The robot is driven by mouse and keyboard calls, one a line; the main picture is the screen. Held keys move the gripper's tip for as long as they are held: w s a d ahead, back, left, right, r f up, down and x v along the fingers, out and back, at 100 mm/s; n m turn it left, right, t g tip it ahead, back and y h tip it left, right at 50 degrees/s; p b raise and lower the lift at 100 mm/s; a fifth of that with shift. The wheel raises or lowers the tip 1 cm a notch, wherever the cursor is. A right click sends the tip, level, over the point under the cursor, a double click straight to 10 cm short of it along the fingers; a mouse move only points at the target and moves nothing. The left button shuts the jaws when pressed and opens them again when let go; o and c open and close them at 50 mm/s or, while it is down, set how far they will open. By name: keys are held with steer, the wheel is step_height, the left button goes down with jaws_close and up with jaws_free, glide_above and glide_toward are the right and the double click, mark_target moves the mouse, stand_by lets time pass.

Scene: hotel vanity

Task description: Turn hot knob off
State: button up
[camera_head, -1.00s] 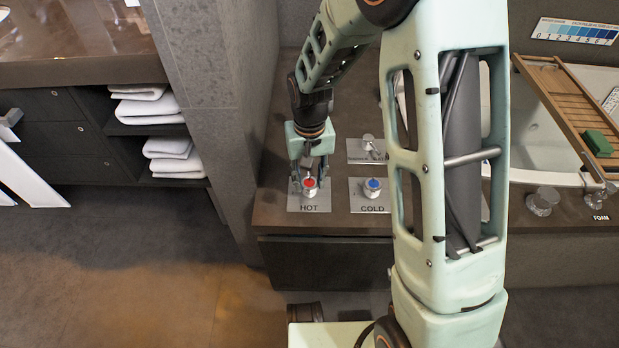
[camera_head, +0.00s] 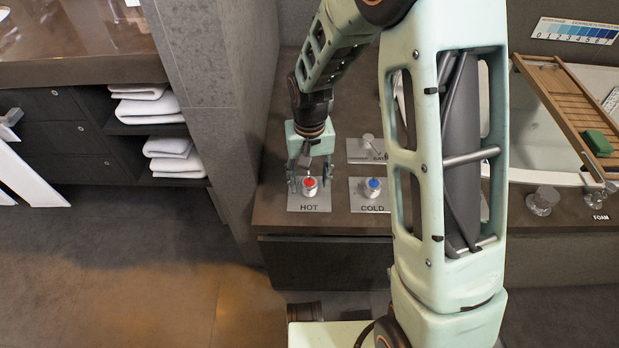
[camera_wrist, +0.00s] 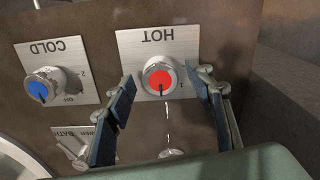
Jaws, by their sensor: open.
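The hot knob (camera_head: 310,187) is a metal knob with a red cap on a plate marked HOT, on the brown tub deck. In the wrist view the hot knob (camera_wrist: 159,77) has a black pointer line on its cap, pointing down in the picture, with marks beside it. My gripper (camera_head: 310,182) is open around the knob. In the wrist view one finger of my gripper (camera_wrist: 168,85) is on each side of the knob, with a gap on both sides.
The blue-capped cold knob (camera_head: 373,187) sits close to the right on its own plate. A small lever (camera_head: 369,144) stands behind it. Another clear knob (camera_head: 543,200) and a wooden tub tray (camera_head: 560,95) are further right. A grey wall (camera_head: 215,90) rises on the left.

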mark_target(309, 183)
step_height(309, 183, up, 12)
stand_by(0.5)
stand_by(0.3)
